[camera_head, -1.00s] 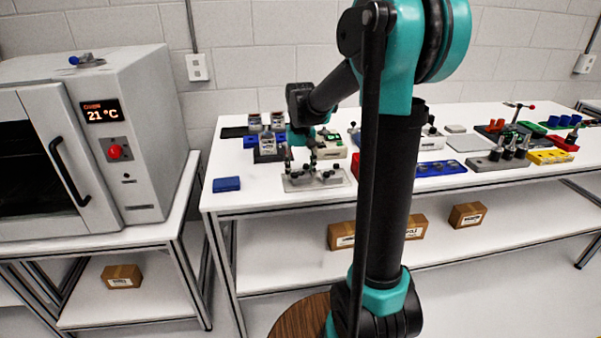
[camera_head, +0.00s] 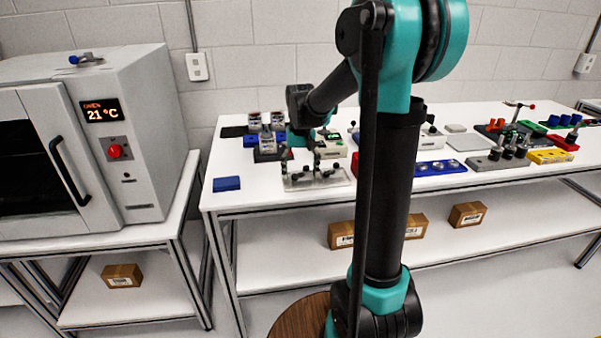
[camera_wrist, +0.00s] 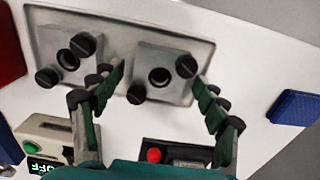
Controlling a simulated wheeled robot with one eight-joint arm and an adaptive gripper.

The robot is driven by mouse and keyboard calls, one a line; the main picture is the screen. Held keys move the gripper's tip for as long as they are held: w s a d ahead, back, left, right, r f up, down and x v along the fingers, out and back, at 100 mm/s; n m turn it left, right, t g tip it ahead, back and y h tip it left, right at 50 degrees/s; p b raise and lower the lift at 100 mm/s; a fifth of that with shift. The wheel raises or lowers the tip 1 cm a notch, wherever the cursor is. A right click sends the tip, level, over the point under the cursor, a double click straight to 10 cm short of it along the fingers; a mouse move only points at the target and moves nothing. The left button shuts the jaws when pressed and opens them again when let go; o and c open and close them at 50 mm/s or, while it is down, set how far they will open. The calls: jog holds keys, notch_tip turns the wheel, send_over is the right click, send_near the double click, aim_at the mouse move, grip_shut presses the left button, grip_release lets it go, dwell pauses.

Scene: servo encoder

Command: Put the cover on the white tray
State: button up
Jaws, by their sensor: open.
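A pale tray (camera_wrist: 140,24) lies on the bench under my gripper; it also shows in the head view (camera_head: 345,182). Two grey metal blocks, a left one (camera_wrist: 60,44) and a right one (camera_wrist: 146,64), sit on it, each with a round dark hole and black knobs. I cannot tell which part is the cover. My gripper (camera_wrist: 158,78) is open, with one green and black finger on either side of the right block in the wrist view. Nothing is seen held, and contact with the block cannot be told. In the head view my gripper (camera_head: 301,160) is over the tray.
A blue block (camera_wrist: 294,108) lies right of the tray in the wrist view. A device with a green button (camera_wrist: 67,155) and a dark one with a red button (camera_wrist: 154,155) are close by. An oven (camera_head: 100,130) stands left. Bench room in front of the tray is narrow.

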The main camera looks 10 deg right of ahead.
notch_tip(320, 180, up, 12)
jog(key=s+d+f+t, duration=0.2)
jog(key=s+f, duration=0.8)
jog(key=s, duration=0.1)
jog(key=s+d+f+t, duration=0.2)
jog(key=s+d+f, duration=0.1)
jog(key=s+f, duration=0.8)
jog(key=shift+f, duration=0.3)
